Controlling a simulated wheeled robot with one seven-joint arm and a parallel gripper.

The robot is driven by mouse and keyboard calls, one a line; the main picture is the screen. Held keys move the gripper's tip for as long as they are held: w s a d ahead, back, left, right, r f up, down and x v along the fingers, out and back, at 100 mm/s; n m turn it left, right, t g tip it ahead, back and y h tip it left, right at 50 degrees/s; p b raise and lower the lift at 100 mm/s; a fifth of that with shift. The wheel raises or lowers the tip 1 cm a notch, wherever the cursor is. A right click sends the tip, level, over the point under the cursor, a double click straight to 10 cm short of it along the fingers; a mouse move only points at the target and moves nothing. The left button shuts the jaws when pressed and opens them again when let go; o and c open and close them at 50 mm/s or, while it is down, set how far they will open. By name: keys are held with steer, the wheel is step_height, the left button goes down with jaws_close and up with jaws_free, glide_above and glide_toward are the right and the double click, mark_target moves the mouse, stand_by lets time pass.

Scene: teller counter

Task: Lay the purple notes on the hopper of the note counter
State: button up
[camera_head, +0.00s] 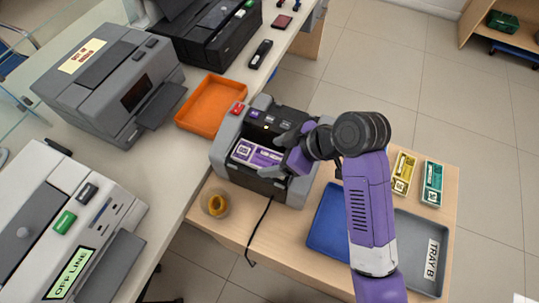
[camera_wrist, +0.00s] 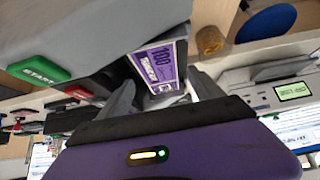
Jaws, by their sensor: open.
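The purple notes (camera_head: 256,153) lie flat in the hopper on top of the grey note counter (camera_head: 232,172). In the wrist view the notes (camera_wrist: 155,68) show between and just beyond the fingers, partly under the counter's grey body (camera_wrist: 100,30). My gripper (camera_head: 277,157) is over the right side of the hopper, close to the notes. In the wrist view my gripper (camera_wrist: 163,92) has its two fingers spread apart. Whether a fingertip touches the notes I cannot tell. My gripper and wrist hide the right part of the counter.
An orange tray (camera_head: 181,120) sits on the counter to the left. A blue tray (camera_head: 318,235) and a grey tray (camera_head: 436,276) are on the lower table, with yellow notes (camera_head: 403,172) and green notes (camera_head: 432,184) behind.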

steer(key=v, duration=0.9)
steer(key=shift+d+r, duration=0.15)
